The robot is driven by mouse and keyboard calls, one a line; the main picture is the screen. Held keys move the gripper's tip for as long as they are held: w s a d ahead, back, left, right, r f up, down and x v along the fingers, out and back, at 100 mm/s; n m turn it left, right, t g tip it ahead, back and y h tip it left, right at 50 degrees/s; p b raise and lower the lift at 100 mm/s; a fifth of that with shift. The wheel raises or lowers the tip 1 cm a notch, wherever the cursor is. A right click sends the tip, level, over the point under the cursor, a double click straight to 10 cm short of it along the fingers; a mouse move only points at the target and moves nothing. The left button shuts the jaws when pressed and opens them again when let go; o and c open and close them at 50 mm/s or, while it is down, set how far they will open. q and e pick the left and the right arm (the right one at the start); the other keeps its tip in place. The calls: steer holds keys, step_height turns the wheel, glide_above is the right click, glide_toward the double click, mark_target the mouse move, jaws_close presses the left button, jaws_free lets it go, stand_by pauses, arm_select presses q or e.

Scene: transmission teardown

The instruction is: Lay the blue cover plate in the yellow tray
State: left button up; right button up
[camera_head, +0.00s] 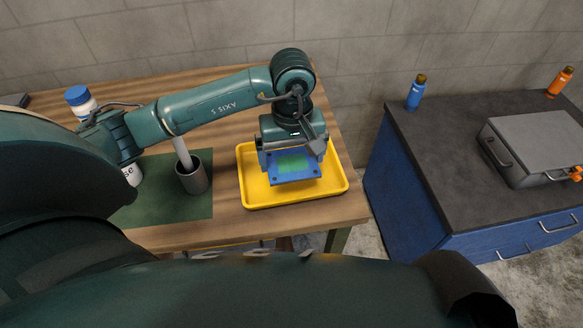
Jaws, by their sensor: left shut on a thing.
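The yellow tray (256,191) lies at the right end of the wooden table. My left gripper (293,168) points down over the tray and is shut on the blue cover plate (282,178). The plate has a green middle area and small dark holes at its corners. It is inside the tray's outline in the camera_head view. I cannot tell whether it touches the tray floor. The gripper hides the plate's far edge and part of the tray's back side. My right gripper is not in view.
On the wooden table (232,222), a grey cup (193,178) stands on a green mat (172,210) left of the tray. A white bottle with a blue cap (80,100) stands farther back. A blue cabinet (400,190) with a grey case (535,145) is at right.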

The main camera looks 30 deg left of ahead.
mark_target(292, 163)
arm_select(q)
steer(key=shift+f, duration=1.6)
step_height(292, 163, down, 2)
steer(key=shift+f, duration=0.35)
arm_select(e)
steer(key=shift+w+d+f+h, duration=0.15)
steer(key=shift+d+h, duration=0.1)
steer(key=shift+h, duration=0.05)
